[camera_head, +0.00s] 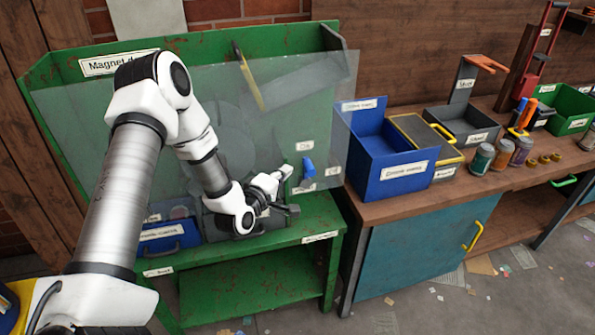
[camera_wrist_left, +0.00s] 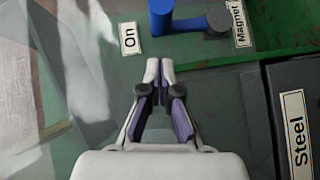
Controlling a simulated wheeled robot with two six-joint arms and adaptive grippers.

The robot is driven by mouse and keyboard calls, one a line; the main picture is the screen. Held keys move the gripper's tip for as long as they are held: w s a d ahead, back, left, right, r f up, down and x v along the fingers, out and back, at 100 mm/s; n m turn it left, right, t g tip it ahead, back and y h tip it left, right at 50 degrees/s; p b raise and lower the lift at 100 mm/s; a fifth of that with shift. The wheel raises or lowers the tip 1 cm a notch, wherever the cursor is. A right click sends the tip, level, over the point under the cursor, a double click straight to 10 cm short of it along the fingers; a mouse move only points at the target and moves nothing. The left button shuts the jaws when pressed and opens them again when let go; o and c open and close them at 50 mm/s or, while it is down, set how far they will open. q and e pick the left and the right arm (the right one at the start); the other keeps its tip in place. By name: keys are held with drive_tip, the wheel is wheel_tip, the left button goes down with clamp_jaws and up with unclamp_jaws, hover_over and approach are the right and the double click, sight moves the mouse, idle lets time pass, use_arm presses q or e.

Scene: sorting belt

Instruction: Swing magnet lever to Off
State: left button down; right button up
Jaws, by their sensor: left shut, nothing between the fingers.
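The magnet lever has a blue handle (camera_head: 308,168) and stands at the right of the green magnet station (camera_head: 255,285). In the left wrist view the blue handle (camera_wrist_left: 160,14) is beside the On label (camera_wrist_left: 129,38), and a blue arm links it to a grey pivot (camera_wrist_left: 217,22) near the Magnet label (camera_wrist_left: 238,22). My left gripper (camera_head: 284,173) is left of the handle, apart from it in the picture. Its fingers (camera_wrist_left: 157,66) are together, empty, and point toward the handle. My right gripper is out of view.
A clear panel (camera_head: 320,100) stands upright across the station. A dark bin labelled Steel (camera_wrist_left: 275,95) lies right of the fingers in the wrist view. A blue bin (camera_head: 365,140) stands on the wooden bench to the right.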

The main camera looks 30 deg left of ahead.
sight(305, 167)
use_arm(q)
drive_tip(key=w+d, duration=0.2)
drive_tip(key=shift+w+d+f+p, duration=0.3)
drive_tip(key=shift+d+f+p, duration=0.05)
drive_tip(key=shift+a, duration=0.1)
